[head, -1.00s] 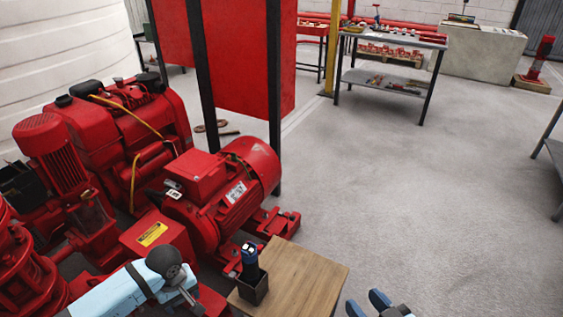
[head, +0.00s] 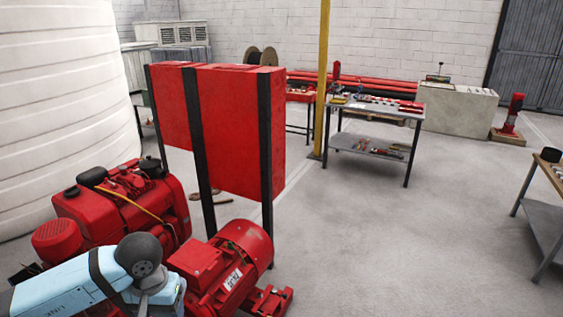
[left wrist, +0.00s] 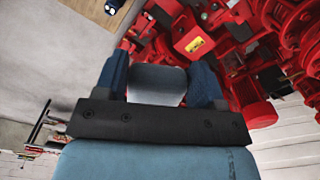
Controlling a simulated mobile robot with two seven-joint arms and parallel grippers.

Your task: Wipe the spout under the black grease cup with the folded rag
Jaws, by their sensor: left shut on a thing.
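My left gripper (left wrist: 160,78) shows in the left wrist view, with its two blue fingers closed on a grey, padded thing that looks like the folded rag (left wrist: 157,84). It is held above the floor beside the red pump machinery (left wrist: 215,35). In the head view only my left arm shows at the lower left, and its gripper is out of the picture. I cannot pick out the black grease cup or its spout in either view. My right gripper is not in view.
A red motor (head: 225,270) and a red engine (head: 125,200) stand at the lower left, before a red panel (head: 235,130) on dark posts. A wooden tabletop (left wrist: 85,8) shows at the wrist view's top. A metal table (head: 375,145) stands farther back. The middle floor is clear.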

